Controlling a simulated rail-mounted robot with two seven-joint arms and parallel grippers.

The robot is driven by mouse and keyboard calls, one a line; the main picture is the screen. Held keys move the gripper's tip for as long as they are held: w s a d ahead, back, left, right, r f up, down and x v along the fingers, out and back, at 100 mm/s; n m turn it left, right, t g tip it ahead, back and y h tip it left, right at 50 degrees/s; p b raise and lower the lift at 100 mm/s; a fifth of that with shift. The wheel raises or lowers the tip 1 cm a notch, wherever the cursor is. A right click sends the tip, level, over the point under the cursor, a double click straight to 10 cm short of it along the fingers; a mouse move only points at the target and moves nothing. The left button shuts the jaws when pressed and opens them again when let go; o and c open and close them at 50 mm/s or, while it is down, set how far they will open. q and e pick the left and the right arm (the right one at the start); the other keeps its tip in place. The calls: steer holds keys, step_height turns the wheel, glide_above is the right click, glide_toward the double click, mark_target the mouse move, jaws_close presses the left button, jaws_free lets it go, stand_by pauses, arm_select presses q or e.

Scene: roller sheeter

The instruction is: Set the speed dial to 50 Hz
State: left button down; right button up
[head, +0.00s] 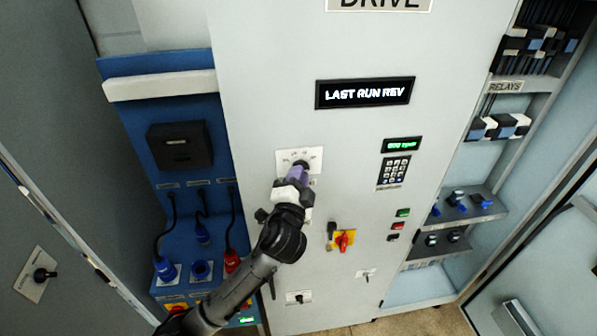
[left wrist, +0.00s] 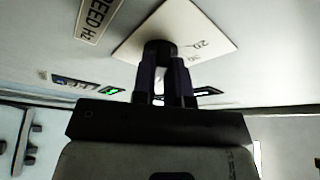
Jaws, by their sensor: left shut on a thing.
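The speed dial sits on a pale square plate (head: 313,157) on the grey drive panel. In the left wrist view the plate (left wrist: 192,28) shows the marks 20 and 30, and a label reading "...EED Hz" (left wrist: 98,18) is beside it. My left gripper (head: 298,171) reaches the dial from the front, and in the left wrist view its fingers (left wrist: 162,72) are shut on the dark dial knob (left wrist: 160,48). The fingers hide most of the knob, so its pointer and setting cannot be read. My right gripper is not in view.
A display (head: 365,92) reads "LAST RUN REV". A small green readout (head: 402,145) and keypad (head: 393,171) are right of the dial. Below are a red-and-yellow switch (head: 343,240) and green and red buttons (head: 402,213). A blue socket panel (head: 190,235) with cables stands left.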

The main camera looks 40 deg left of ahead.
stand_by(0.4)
arm_select(q)
steer(key=c, duration=1.1)
jaws_free()
steer(key=shift+c, duration=0.2)
steer(key=b+v, duration=0.4)
steer(key=v, duration=0.9)
steer(key=shift+s+d, duration=0.15)
steer(key=shift+s, duration=0.2)
steer(key=shift+f, duration=0.15)
